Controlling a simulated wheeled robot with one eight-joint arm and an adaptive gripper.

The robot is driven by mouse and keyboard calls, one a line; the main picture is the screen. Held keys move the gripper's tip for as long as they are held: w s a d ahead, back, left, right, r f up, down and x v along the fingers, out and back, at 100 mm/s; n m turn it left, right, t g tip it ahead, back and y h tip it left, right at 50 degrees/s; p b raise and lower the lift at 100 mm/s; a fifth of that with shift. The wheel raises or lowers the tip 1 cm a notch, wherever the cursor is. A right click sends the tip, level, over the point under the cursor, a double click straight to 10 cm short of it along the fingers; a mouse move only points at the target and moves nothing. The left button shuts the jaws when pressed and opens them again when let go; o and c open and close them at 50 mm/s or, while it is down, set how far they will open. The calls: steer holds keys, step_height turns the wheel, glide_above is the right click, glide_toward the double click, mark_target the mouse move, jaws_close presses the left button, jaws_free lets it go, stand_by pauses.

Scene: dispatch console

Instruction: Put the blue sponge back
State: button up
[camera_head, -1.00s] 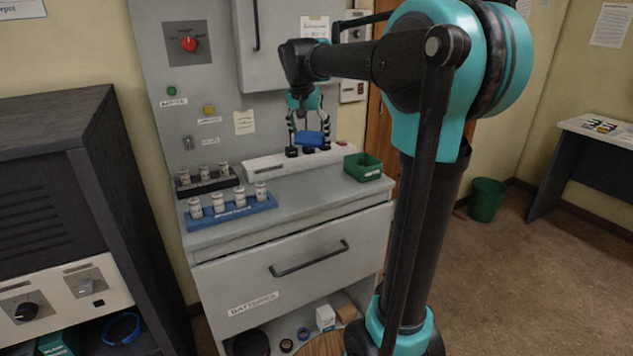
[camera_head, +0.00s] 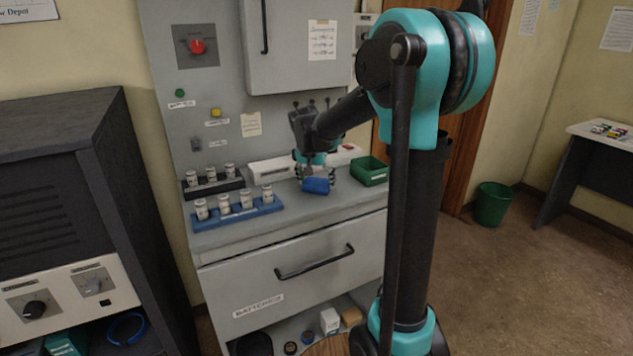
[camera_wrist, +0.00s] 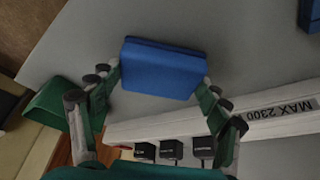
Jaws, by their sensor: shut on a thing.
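The blue sponge (camera_head: 316,186) is a small blue block held in my gripper (camera_head: 316,176), low over the right part of the console's worktop. In the wrist view the sponge (camera_wrist: 162,68) lies between the two fingertips of my gripper (camera_wrist: 160,82), with its broad face toward the camera. The fingers are shut on its two ends. Whether its underside touches the worktop cannot be told. The green open bin (camera_head: 369,171) stands just to the right of the sponge; its inside is mostly hidden.
A blue rack (camera_head: 237,215) and a black rack (camera_head: 214,187) with white jars stand to the left. A white bar (camera_head: 270,168) labelled MAX 2300 in the wrist view, with black blocks (camera_wrist: 172,149), lies behind my gripper. The front worktop is clear.

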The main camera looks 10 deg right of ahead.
steer(key=shift+f, duration=0.15)
steer(key=o, duration=1.3)
steer(key=shift+o, duration=0.2)
steer(key=v, duration=1.2)
steer(key=s+d+f+n+y, duration=0.1)
steer(key=s+d+f+n, duration=0.1)
steer(key=s+f, duration=1)
steer(key=s+d+f+n+y, duration=0.1)
steer(key=s+d+f+n, duration=0.2)
steer(key=s+f, duration=0.9)
steer(key=shift+s+d, duration=0.65)
steer(key=shift+s, duration=0.4)
